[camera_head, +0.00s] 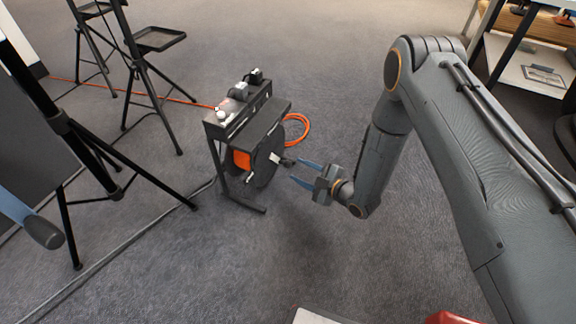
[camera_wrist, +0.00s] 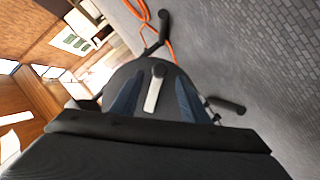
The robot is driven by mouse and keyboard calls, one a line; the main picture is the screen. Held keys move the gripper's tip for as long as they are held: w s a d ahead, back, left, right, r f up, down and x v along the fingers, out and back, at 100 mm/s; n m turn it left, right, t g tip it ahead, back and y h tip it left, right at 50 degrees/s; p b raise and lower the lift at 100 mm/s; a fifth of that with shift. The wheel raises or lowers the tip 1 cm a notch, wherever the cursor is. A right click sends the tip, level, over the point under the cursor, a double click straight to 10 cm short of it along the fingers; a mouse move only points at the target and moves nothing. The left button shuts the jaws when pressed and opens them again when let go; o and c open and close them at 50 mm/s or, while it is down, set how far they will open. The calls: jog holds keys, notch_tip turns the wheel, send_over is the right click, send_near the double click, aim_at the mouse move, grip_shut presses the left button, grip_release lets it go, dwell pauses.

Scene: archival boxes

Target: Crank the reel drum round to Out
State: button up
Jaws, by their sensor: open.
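The reel drum (camera_head: 265,163) is a dark disc with orange cable wound behind it, hung in a black stand with a top panel. It also fills the middle of the wrist view (camera_wrist: 133,74). A pale crank arm with a dark knob (camera_head: 287,161) sits on the drum's face; the crank also shows in the wrist view (camera_wrist: 154,90). My gripper (camera_head: 301,172) is open, just right of the drum, its blue fingers pointing at the crank. In the wrist view the fingers (camera_wrist: 157,98) stand on either side of the crank. I see no readable Out mark.
An orange cable (camera_head: 297,130) loops on the floor behind the reel. Black tripod stands (camera_head: 150,85) fill the left side. A grey cable (camera_head: 130,240) crosses the carpet at lower left. The carpet (camera_head: 300,240) in front of the reel is clear.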

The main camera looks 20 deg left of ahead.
aim_at(290, 165)
jog(key=b+x, duration=0.3)
jog(key=x, duration=0.3)
jog(key=shift+w+a+f, duration=0.15)
jog(key=shift+w+a, duration=0.05)
jog(key=shift+a, duration=0.15)
grip_shut()
